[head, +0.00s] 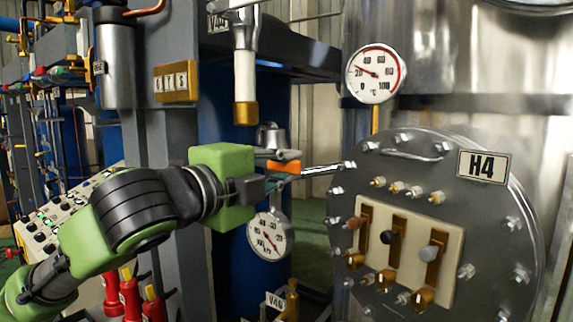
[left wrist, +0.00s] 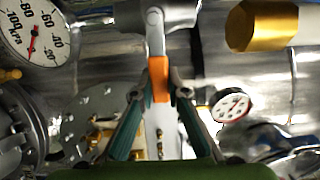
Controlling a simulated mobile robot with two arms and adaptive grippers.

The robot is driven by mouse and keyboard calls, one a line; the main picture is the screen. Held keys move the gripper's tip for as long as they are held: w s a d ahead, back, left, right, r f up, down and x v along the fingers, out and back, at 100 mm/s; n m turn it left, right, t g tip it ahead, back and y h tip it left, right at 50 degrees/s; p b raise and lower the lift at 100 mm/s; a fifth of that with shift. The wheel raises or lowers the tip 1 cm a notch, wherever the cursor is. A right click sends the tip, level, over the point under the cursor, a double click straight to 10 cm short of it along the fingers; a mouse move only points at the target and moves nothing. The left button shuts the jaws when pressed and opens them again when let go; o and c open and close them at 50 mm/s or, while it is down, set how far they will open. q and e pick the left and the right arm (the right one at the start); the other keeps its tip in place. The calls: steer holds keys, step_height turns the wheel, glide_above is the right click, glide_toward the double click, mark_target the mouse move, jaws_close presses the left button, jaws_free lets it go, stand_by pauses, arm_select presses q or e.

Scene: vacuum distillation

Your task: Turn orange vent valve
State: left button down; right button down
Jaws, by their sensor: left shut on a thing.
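The orange vent valve handle (head: 283,167) sits below the white and brass vertical fitting, to the left of the H4 flange. It also shows in the left wrist view (left wrist: 158,80) as an orange piece on a pale metal lever. My left gripper (head: 284,167) reaches it from the left in the head view. In the left wrist view its two fingers (left wrist: 158,92) are closed on either side of the orange handle. The fingers partly cover the handle's sides. My right gripper is in neither view.
The round flange plate marked H4 (head: 483,167) has several knobs and bolts. A temperature gauge (head: 376,74) is above it, and a pressure gauge (head: 264,236) hangs below my left gripper. A brass-tipped white fitting (head: 245,75) hangs close above. Red bottles (head: 130,295) stand at lower left.

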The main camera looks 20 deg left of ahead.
arm_select(q)
steer(key=shift+f, duration=0.2)
steer(key=c, duration=2)
jaws_free()
steer(key=shift+o, duration=0.2)
steer(key=shift+r, duration=0.1)
steer(key=v, duration=1.2)
